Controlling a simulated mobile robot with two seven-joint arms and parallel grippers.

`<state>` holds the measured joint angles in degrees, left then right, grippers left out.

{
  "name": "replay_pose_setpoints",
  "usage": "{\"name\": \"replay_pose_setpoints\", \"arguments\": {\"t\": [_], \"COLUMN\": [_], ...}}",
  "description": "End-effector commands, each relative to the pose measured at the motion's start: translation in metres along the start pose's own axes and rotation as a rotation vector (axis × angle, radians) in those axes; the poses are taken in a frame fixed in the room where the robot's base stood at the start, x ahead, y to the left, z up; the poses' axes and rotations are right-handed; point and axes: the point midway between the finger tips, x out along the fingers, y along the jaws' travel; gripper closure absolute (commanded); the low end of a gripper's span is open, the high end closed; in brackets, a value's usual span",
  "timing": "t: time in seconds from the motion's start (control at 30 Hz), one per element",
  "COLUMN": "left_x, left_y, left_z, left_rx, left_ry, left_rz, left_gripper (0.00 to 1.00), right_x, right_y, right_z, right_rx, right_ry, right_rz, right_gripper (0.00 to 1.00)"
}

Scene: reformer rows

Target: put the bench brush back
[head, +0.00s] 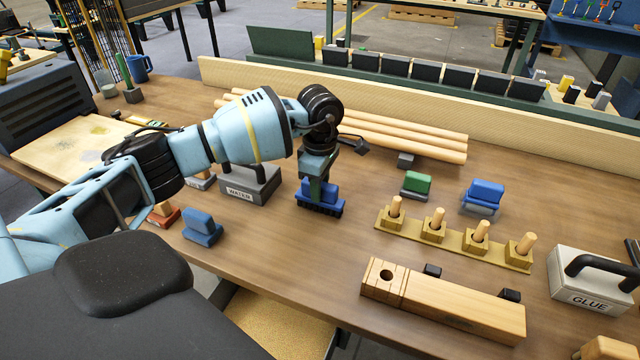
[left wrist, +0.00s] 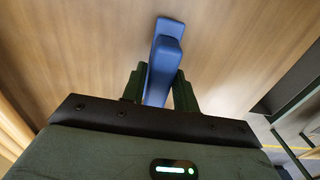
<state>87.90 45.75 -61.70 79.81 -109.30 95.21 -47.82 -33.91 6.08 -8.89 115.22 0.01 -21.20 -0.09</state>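The bench brush (head: 322,208), a blue block with a row of dark bristles, is over the middle of the bench under my left gripper (head: 318,185). In the left wrist view the blue body (left wrist: 164,60) fills the space between the two dark green fingers (left wrist: 160,90), which appear closed on it. The bristles are at or just above the wood; I cannot tell if they touch. The gripper hides part of the brush's top. My right gripper is not in view.
A grey WATER box (head: 249,187) stands just left of the brush. Blue blocks (head: 203,226) (head: 486,194) and a green block (head: 416,183) sit on the bench. A peg row (head: 455,243), a wooden bar (head: 440,300) and a GLUE box (head: 590,280) lie right. Long dowels (head: 400,135) lie behind.

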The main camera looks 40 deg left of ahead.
Motion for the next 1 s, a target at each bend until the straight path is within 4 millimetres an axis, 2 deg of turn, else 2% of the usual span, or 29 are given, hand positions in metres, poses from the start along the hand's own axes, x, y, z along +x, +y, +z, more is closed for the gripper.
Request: {"name": "replay_pose_setpoints", "arguments": {"t": [0.03,0.1,0.37,0.5,0.67,1.0], "left_x": [-0.001,-0.001,-0.001,-0.009,-0.033,-0.099], "left_y": [0.000,0.000,0.000,0.001,0.001,0.000], "left_z": [0.000,0.000,0.000,0.000,0.000,0.000], "left_rx": [0.000,0.000,0.000,0.000,0.001,0.000], "left_ry": [0.000,0.000,0.000,-0.001,-0.001,-0.001], "left_rz": [0.000,0.000,0.001,0.003,0.004,0.003], "left_gripper": [0.64,0.55,0.55,0.55,0.55,0.55], "right_x": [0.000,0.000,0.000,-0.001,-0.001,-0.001], "right_y": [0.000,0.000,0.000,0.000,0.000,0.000], "right_z": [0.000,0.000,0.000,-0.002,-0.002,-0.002], "right_rx": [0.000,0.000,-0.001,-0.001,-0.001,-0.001], "right_ry": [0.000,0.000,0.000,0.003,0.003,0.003], "right_rz": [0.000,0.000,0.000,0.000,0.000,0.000], "right_gripper": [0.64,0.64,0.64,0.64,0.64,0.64]}}
